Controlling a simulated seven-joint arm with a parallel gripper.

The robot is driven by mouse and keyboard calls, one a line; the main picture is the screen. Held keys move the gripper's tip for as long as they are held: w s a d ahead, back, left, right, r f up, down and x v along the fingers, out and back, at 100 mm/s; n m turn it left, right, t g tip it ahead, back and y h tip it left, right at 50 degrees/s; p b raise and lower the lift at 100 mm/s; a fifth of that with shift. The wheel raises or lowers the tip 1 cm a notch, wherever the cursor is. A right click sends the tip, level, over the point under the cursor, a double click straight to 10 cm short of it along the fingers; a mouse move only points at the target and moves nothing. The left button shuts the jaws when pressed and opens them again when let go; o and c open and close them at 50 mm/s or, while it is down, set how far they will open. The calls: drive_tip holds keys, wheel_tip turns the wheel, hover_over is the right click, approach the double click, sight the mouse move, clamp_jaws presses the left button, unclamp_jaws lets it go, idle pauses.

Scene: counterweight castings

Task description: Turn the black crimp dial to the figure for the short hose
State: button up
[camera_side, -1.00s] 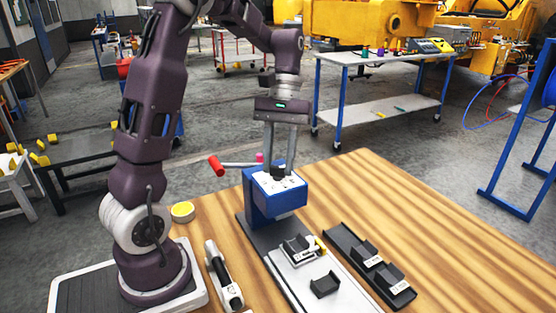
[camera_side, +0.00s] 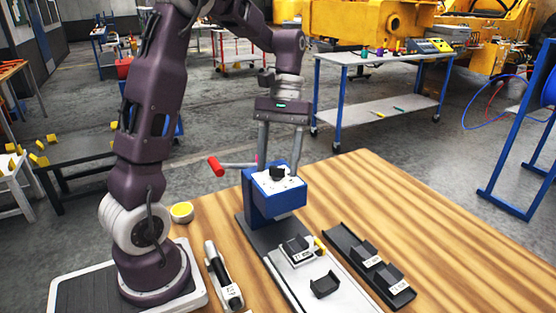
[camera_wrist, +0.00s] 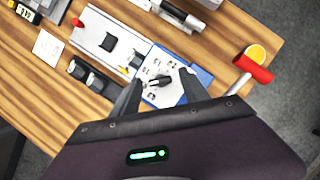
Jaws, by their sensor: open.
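The black crimp dial (camera_side: 278,173) sits on the white, marked face of the blue press head (camera_side: 262,203). In the wrist view the dial (camera_wrist: 160,82) shows as a black knob with a ring of small printed figures around it, too small to read. My gripper (camera_side: 279,163) is open above the press head. In the wrist view its fingers (camera_wrist: 160,90) stand apart on either side of the dial, with a gap to the knob on each side. No hose is clearly recognisable.
A red-handled lever (camera_side: 216,167) sticks out left of the press head. A black tray (camera_side: 343,241) with labelled black blocks lies to the right. A grey-white handheld tool (camera_side: 222,275) and a yellow round container (camera_side: 182,212) lie left. The table's right side is clear.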

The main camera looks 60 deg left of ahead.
drive_tip(key=v, duration=0.7)
drive_tip(key=s+d+f+m+t+y, duration=0.1)
drive_tip(key=s+d+m+t+y, duration=0.2)
drive_tip(key=s+d+m+t, duration=0.5)
drive_tip(key=s+d+m, duration=0.1)
drive_tip(key=s+d, duration=0.4)
drive_tip(key=s, duration=0.2)
drive_tip(key=shift+s+f+t, duration=0.25)
drive_tip(key=shift+s+t, duration=0.1)
drive_tip(key=shift+t, duration=0.05)
